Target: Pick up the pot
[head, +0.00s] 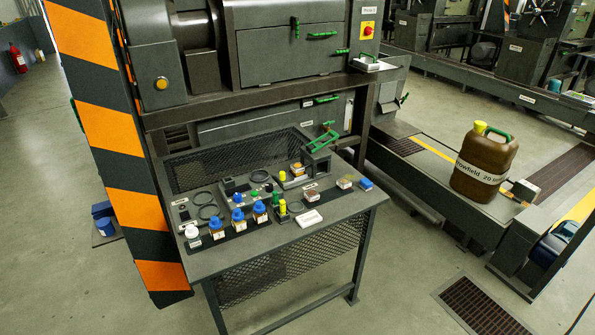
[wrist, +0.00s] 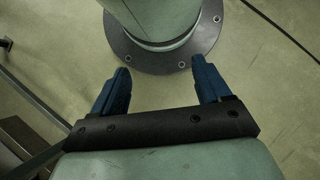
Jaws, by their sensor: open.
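The bench (head: 232,262) in the head view holds several small containers, and I cannot tell which one is the pot. A small white-lidded pot (head: 191,231) stands near its front left corner. Several blue-capped bottles with orange and white labels, such as this bottle (head: 238,220), stand in a row to its right. My gripper (wrist: 160,66) shows only in the wrist view. Its two blue fingers are spread wide with nothing between them. It points toward the floor and my base, and no container shows in that view.
A large brown jerrycan (head: 484,165) stands on a low platform at the right. Dark machinery (head: 285,70) rises behind the bench. An orange-and-black striped post (head: 105,130) stands at its left.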

